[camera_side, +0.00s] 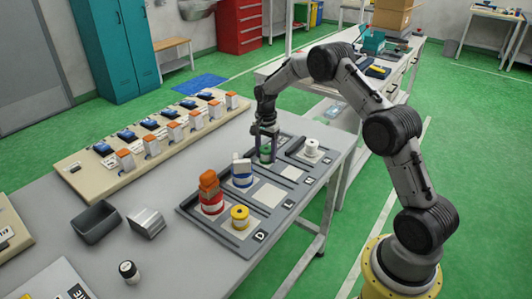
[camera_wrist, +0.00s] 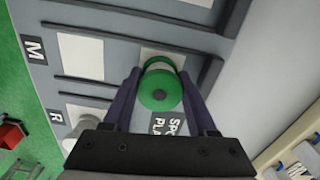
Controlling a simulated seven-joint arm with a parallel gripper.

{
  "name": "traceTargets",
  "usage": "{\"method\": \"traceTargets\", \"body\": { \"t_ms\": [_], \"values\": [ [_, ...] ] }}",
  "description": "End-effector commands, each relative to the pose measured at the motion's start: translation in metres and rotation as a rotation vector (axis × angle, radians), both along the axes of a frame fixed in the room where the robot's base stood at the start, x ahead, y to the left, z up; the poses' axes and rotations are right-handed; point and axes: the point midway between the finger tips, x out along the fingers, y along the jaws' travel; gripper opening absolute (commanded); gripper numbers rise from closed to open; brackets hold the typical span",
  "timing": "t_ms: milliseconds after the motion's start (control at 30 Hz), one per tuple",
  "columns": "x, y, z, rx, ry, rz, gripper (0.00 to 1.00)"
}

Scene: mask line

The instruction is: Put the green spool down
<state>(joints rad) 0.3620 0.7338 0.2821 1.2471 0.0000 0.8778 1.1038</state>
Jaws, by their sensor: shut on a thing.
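The green spool (camera_wrist: 160,92) is between the two fingers of my gripper (camera_wrist: 164,78), which are shut on it. In the side view the green spool (camera_side: 265,149) shows between the fingers of my gripper (camera_side: 264,155), over the back part of the dark grey tray (camera_side: 216,232). In the wrist view a pale square (camera_wrist: 162,57) lies partly behind the spool. Whether the spool's underside touches the tray is hard to tell, as the fingers hide part of it.
A white spool (camera_side: 311,148) stands right of my gripper. A blue spool (camera_side: 242,180), a red spool (camera_side: 211,204) and a yellow spool (camera_side: 240,217) stand in other places on the tray. Pale square (camera_side: 292,172) is empty. A long beige rack (camera_side: 88,174) lies to the left.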

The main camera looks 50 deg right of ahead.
Motion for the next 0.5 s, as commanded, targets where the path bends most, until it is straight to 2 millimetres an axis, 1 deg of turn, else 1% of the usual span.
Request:
{"method": "traceTargets", "body": {
  "t_ms": [67,100,167,200,233,267,500],
  "values": [
    [0.0001,0.0000,-0.0024,0.000,0.000,0.000,0.00],
    [0.0001,0.0000,-0.0028,0.000,0.000,0.000,0.62],
    [0.0000,0.0000,-0.0026,0.000,0.000,0.000,0.72],
    [0.0000,0.0000,-0.0026,0.000,0.000,0.000,0.80],
    [0.0000,0.0000,-0.0026,0.000,0.000,0.000,0.85],
    [0.0000,0.0000,-0.0026,0.000,0.000,0.000,0.88],
    [-0.0001,0.0001,-0.0026,0.000,0.001,0.000,0.88]
  ]
}}
